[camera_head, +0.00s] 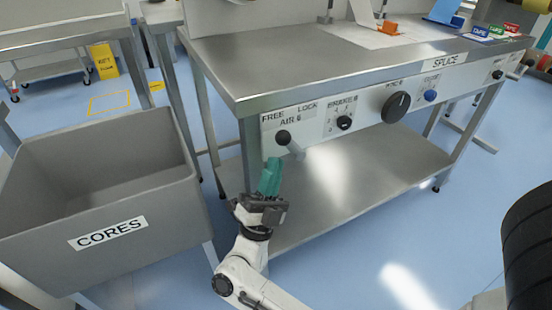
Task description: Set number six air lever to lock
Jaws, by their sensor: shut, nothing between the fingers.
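The number six air lever, marked AIR 6, has a black ball knob (283,136) and a short light arm on the front panel of the steel table. FREE is printed to its left and LOCK to its right. The knob sits at the left, toward FREE, and the arm runs down and right from it. My gripper (272,166) has teal fingers, shut and empty. It is just below and left of the knob, pointing up at it. I cannot tell whether the fingertips touch the lever.
A grey CORES bin (100,190) stands close on the left. The panel also carries a small black knob (344,122), a large black dial (396,106) and a blue button (430,95). A lower shelf (350,180) lies beneath. A dark roll (528,245) is at the right edge.

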